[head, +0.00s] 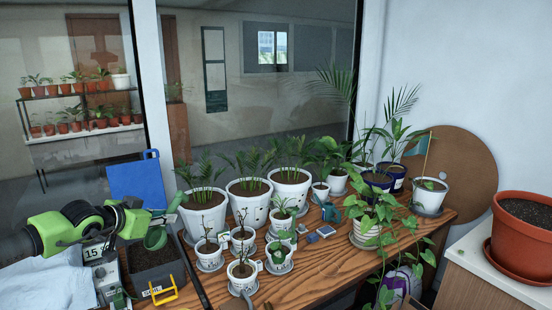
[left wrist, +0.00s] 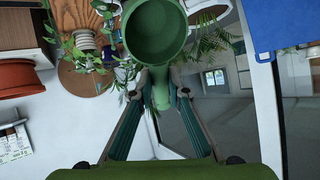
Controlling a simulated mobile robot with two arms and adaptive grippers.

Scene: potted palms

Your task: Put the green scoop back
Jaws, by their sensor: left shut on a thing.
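The green scoop (head: 155,238) is in my left gripper (head: 146,214) at the left of the head view, just above the dark soil tub (head: 136,282). Its round cup hangs low and its handle slants up to the right. In the left wrist view the scoop's cup (left wrist: 156,32) is at the top middle, and the left gripper (left wrist: 160,92) is shut on the handle below it. I cannot tell whether the cup touches the tub. My right gripper is not in view.
A yellow handle (head: 164,291) shows at the tub's front. A blue board (head: 134,186) stands behind the tub. Several white pots with palms, such as one near the tub (head: 204,222), crowd the wooden table (head: 313,267). A terracotta pot (head: 520,245) stands far right.

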